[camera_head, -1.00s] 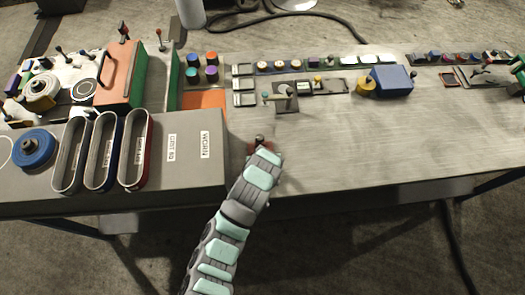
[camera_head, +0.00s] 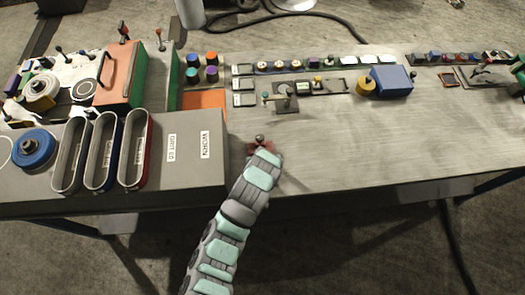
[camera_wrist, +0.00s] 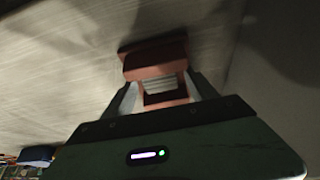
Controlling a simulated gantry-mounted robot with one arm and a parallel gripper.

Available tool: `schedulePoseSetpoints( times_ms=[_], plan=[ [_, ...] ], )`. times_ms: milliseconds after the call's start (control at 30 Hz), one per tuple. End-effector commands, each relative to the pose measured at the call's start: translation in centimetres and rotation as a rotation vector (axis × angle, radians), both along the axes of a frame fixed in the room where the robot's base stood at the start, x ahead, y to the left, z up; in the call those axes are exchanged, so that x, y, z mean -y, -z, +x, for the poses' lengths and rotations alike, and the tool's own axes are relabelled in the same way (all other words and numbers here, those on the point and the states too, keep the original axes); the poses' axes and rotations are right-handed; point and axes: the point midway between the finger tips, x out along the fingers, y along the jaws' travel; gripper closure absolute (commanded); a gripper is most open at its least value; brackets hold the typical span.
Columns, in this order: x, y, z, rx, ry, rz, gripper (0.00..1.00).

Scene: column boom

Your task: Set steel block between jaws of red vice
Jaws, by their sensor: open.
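The red vice (camera_wrist: 155,60) stands on the metal bench, straight ahead of my gripper (camera_wrist: 166,92) in the wrist view. Its two red jaw parts show, one far and one near. A pale grey, streaked metal surface (camera_wrist: 160,85) lies between them. It looks like the steel block, but I cannot tell its full shape. My gripper's two pale fingers are apart, one on each side of this spot. I see nothing held between them. In the head view, only a little of the red vice (camera_head: 254,149) shows beyond my arm's end, and my fingers are hidden.
A grey raised box (camera_head: 190,180) with several slotted trays stands left of the vice. A small lever fixture (camera_head: 285,97) and a blue block (camera_head: 391,80) are farther back. The bench top (camera_head: 400,140) to the right is clear.

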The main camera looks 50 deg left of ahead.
Motion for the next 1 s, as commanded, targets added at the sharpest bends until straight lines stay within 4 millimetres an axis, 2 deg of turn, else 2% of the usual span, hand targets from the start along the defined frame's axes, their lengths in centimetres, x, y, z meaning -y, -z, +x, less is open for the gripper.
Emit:
schedulePoseSetpoints(
  times_ms=[167,667,700,833,1000],
  plan=[
    [0.4,-1.3,-0.2,0.004,0.000,0.001,0.33],
    [2.8,-8.8,-2.1,0.003,-0.001,0.002,0.33],
    [3.0,-9.9,-2.3,0.003,0.000,0.003,0.33],
    [3.4,-10.9,-2.6,0.001,0.000,0.002,0.33],
    [3.7,-11.2,-2.8,-0.001,-0.001,0.000,0.33]
  ],
)
